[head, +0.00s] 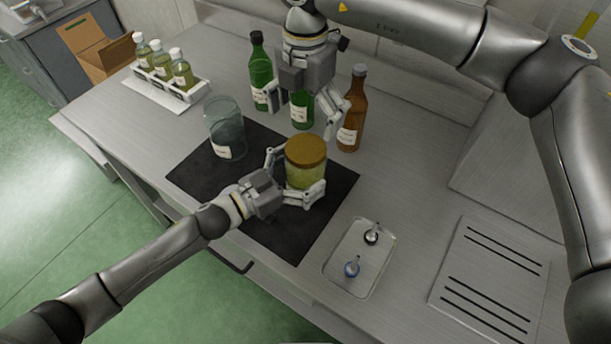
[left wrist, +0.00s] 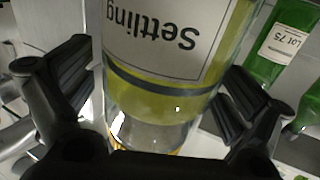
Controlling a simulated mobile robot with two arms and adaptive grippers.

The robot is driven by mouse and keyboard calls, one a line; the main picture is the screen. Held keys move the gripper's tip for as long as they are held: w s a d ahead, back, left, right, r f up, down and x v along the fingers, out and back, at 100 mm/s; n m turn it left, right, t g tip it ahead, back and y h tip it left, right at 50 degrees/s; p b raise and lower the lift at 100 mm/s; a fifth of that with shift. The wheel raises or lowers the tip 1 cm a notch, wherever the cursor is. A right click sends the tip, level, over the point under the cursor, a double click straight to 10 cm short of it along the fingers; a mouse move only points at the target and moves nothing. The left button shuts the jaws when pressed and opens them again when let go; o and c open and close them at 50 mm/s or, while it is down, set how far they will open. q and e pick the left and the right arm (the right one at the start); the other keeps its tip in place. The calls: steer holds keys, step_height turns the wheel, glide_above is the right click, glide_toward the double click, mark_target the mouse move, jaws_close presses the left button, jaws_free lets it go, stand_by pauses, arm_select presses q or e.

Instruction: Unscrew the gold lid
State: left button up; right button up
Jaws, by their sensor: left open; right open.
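The gold lid (head: 306,150) sits on a glass jar (head: 305,177) of yellow-green liquid, upright on the black mat (head: 275,232). In the left wrist view the jar (left wrist: 165,105) stands close between my fingers, its "Settling" label upside down. My left gripper (head: 296,178) is open around the jar's side, below the lid. I cannot tell whether its fingers touch the glass. My right gripper (head: 308,112) is open and empty, behind and above the lid, clear of it and in front of a green bottle (head: 301,110).
An empty glass jar (head: 224,132) stands on the mat's left. Another green bottle (head: 260,75) and a brown bottle (head: 353,112) stand near my right gripper. A white rack (head: 195,92) holds small bottles at the left. A small tray (head: 338,267) with two small items lies at front right.

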mark_target(306, 147)
arm_select(q)
steer(key=c, duration=2)
steer(key=shift+c, duration=0.2)
arm_select(e)
steer(key=shift+f, duration=4)
